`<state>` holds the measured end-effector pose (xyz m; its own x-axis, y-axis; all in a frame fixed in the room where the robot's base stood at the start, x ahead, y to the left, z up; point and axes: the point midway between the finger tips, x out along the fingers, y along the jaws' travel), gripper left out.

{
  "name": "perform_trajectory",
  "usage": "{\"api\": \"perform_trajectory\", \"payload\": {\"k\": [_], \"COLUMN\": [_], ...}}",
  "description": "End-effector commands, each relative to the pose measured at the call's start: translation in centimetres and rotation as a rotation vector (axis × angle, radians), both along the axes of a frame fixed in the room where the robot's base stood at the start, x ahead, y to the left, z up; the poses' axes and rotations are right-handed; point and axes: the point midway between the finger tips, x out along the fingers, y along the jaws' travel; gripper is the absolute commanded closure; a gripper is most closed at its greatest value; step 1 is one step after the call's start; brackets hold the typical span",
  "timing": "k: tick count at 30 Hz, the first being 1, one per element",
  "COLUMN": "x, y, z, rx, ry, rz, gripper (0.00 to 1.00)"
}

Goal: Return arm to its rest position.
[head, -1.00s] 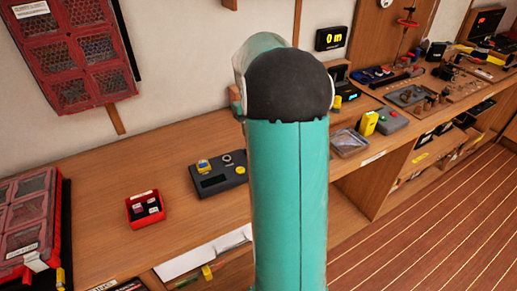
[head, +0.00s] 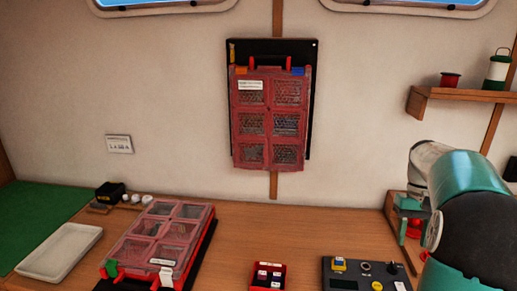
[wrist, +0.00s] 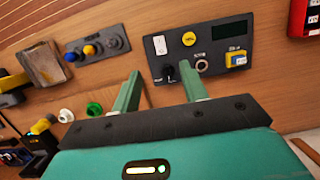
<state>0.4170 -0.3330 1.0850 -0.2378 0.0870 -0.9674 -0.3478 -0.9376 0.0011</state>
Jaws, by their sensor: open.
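My teal arm with its dark joint cap (head: 475,235) stands at the right edge of the head view, in front of the bench. A dark control box (wrist: 196,52) with a yellow button, a black knob and a blue-and-yellow switch lies on the bench beyond the fingertips. I cannot tell the exact gap between fingers and box.
In the head view, a red compartment case (head: 165,233) and a pale tray (head: 60,250) lie on the bench, left. A small red box (head: 268,275) sits near the control box (head: 342,284). A red case (head: 268,117) hangs on the wall. A shelf (head: 458,94) juts out right.

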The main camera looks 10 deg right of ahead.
Motion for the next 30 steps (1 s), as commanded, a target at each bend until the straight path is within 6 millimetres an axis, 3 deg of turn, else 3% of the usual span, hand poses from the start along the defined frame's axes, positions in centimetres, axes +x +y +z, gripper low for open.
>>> {"api": "perform_trajectory", "payload": {"k": [5,14,21,30], "x": [0.3,-1.4,-5.0,-10.6], "y": [3.9,15.5,23.5,30.9], "z": [1.8,5.2,5.7,3.9], "rx": [-0.040,-0.137,-0.171,-0.156], "ry": [-0.053,-0.246,-0.420,-0.646], "rz": [0.042,0.152,0.231,0.313], "gripper": [0.56,0.56,0.56,0.56]}}
